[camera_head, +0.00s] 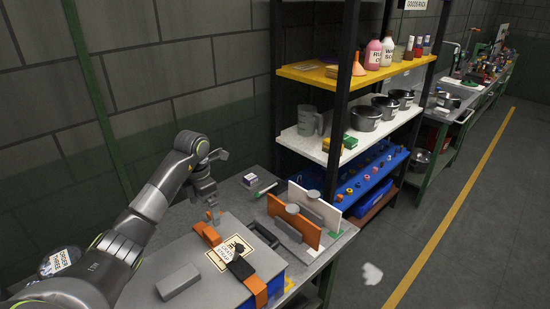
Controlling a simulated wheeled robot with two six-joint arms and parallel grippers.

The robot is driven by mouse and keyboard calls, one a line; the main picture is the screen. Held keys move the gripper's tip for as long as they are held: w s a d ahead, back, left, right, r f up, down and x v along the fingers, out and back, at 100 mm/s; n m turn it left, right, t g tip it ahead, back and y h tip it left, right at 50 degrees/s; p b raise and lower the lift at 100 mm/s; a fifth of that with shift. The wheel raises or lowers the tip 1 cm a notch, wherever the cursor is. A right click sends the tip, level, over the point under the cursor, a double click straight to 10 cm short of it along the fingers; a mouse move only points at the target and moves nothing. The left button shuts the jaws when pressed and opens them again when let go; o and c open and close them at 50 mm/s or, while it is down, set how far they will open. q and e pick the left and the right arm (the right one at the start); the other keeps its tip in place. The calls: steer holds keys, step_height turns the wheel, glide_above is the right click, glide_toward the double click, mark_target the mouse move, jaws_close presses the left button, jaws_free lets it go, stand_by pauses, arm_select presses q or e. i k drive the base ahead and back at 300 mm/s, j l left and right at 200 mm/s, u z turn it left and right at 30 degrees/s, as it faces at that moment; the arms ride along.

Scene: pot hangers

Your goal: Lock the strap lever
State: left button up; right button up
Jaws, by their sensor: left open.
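A grey-lidded crate (205,268) with a blue body stands on the bench at the bottom centre. An orange strap (207,234) runs across its lid and down the front side (257,291). A black strap lever (241,267) sits on the strap near the lid's front edge. I cannot tell whether it lies fully flat. My left gripper (207,200) is open and empty, pointing down behind the crate's far edge, apart from the lever. A small orange-and-grey piece (211,216) shows just below it. My right gripper is not in view.
Upright orange (293,222) and white (315,206) panels stand on the bench right of the crate. A small box (250,180) and a green-handled tool (265,190) lie behind. A loaded shelf (335,150) rises at the right.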

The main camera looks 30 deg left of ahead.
mark_target(239, 248)
steer(key=k+l, duration=0.75)
steer(key=l, duration=0.2)
